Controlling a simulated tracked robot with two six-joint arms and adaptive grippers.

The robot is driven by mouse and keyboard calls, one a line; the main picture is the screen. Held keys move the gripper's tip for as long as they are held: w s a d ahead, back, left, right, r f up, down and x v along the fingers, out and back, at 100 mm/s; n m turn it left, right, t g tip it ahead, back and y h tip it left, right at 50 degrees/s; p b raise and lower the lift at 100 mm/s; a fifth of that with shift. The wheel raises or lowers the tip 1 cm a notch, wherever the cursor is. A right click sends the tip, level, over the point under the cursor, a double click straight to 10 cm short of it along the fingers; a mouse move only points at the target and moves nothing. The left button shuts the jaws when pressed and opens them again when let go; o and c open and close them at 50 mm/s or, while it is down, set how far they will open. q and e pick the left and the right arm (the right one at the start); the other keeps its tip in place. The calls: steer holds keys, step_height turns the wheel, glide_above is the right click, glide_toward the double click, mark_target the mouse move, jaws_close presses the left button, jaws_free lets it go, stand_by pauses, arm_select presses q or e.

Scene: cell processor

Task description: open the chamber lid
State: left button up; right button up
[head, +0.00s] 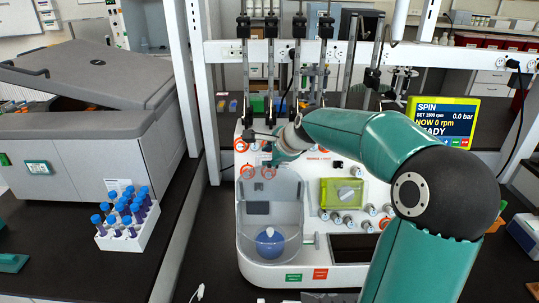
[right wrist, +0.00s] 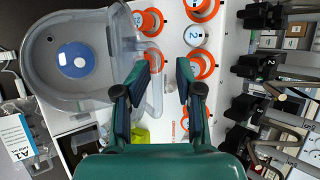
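The cell processor (head: 335,256) is a white machine in the middle of the head view. Its round chamber (head: 246,243) at the front left holds a blue and white disc (head: 270,243), also visible in the right wrist view (right wrist: 77,60). The clear grey chamber lid (head: 285,188) stands raised at the back of the chamber; the right wrist view shows it nearly edge-on (right wrist: 124,45). My right gripper (head: 280,152) is above and behind the lid. Its fingers (right wrist: 162,80) are apart, with the lid's clear edge close to one finger; I cannot tell whether they touch. My left gripper is not visible.
Orange-ringed ports (right wrist: 198,65) lie beneath my right gripper. Hanging clamps and tubes (head: 270,60) stand behind the machine. A white rack of blue-capped tubes (head: 128,240) stands on the left bench. A spin screen (head: 443,122) is at the right.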

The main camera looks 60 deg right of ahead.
steer(key=v, duration=1.1)
steer(key=shift+s+r, duration=0.1)
